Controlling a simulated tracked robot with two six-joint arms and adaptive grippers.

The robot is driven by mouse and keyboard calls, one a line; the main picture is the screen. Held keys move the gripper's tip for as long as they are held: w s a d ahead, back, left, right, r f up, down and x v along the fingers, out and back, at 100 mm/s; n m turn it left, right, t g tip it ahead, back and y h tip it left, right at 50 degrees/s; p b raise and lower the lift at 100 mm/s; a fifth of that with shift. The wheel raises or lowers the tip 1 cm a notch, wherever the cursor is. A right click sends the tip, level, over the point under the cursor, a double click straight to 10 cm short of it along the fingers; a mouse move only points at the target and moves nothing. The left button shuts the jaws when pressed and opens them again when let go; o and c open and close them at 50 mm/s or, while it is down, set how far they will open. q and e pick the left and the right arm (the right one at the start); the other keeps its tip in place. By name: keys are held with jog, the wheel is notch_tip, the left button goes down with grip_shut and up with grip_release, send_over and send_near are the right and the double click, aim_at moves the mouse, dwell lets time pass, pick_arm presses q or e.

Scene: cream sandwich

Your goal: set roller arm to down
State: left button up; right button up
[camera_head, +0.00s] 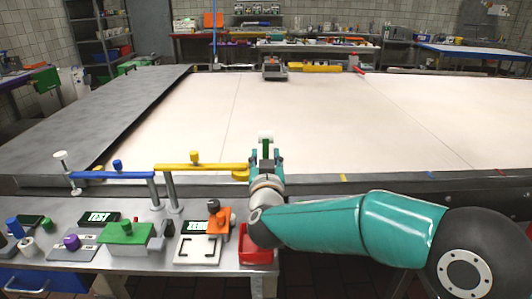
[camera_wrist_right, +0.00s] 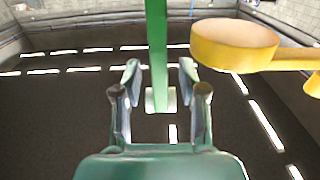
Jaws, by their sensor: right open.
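My right gripper (camera_head: 265,158) reaches over the near edge of the large pale surface. It is open, with its two fingers on either side of a narrow green bar (camera_wrist_right: 157,45) that has a white end piece (camera_wrist_right: 160,100). This white piece also shows above the fingers in the head view (camera_head: 265,134). I see a gap between the fingers and the bar in the wrist view. A yellow arm (camera_head: 200,167) ends in a round disc (camera_wrist_right: 235,42) just beside the gripper. Which of these arms is the roller arm is not marked. My left gripper is not in view.
A blue arm (camera_head: 115,175) with a white knob (camera_head: 60,156) stands further left. Below lie a green block (camera_head: 125,234), a TEST display (camera_head: 99,217), an orange block (camera_head: 222,220) and a red tray (camera_head: 256,257). A grey plate (camera_head: 110,110) borders the pale surface (camera_head: 300,110).

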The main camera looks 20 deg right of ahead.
jog(key=shift+w+d, duration=0.2)
jog(key=shift+w, duration=0.4)
grip_shut()
